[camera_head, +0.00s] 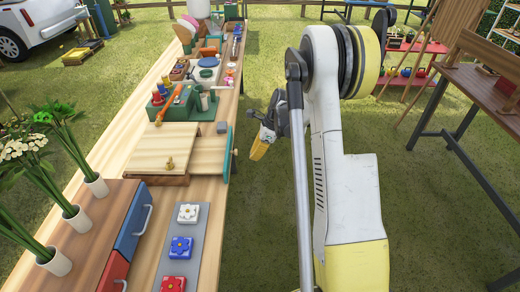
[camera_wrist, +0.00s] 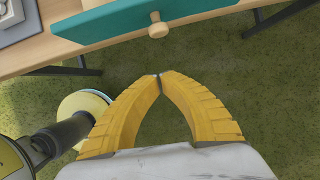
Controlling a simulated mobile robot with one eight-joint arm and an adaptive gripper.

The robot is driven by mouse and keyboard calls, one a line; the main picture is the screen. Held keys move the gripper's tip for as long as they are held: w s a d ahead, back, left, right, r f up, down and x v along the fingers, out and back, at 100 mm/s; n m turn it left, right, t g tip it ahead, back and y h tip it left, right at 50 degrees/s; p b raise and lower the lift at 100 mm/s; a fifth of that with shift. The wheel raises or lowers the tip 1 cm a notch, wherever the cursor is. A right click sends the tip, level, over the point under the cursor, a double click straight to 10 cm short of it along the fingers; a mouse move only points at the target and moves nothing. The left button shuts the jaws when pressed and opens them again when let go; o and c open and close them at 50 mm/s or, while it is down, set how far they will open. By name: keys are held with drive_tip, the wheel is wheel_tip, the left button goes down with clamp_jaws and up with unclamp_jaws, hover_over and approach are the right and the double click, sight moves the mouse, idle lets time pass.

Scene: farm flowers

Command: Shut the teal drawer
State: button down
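The teal drawer (camera_head: 227,155) is at the right edge of the long wooden table, with a round wooden knob (camera_head: 235,153) on its front. Its front stands out from the wooden board beside it, so the drawer appears pulled out. In the wrist view the teal front (camera_wrist: 105,25) and knob (camera_wrist: 157,27) show along the top. My gripper (camera_head: 257,153) is off the table's right side, apart from the drawer front and facing it. In the wrist view the yellow fingertips (camera_wrist: 160,77) meet with nothing between them, below the knob.
A wooden cabinet with a blue drawer (camera_head: 133,225) and a red drawer (camera_head: 115,272) is at the near left. A grey panel with white, blue and red blocks (camera_head: 182,246) lies nearby. A green toolbox (camera_head: 174,106) stands farther back.

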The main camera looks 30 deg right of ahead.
sight(208, 156)
drive_tip(key=shift+w+a+r+b, duration=0.15)
drive_tip(key=shift+w+a+b, duration=0.1)
drive_tip(key=shift+w+a, duration=0.45)
drive_tip(key=shift+w+a+r+b, duration=0.1)
drive_tip(key=shift+w+a+b, duration=0.1)
drive_tip(key=shift+w+a, duration=0.45)
drive_tip(key=shift+s+a, duration=0.15)
drive_tip(key=w+a, duration=0.2)
drive_tip(key=a, duration=0.1)
drive_tip(key=w+a, duration=0.3)
drive_tip(key=a, duration=0.1)
drive_tip(key=w+a, duration=0.2)
drive_tip(key=a, duration=0.1)
drive_tip(key=shift+w+a, duration=0.15)
drive_tip(key=shift+a, duration=0.25)
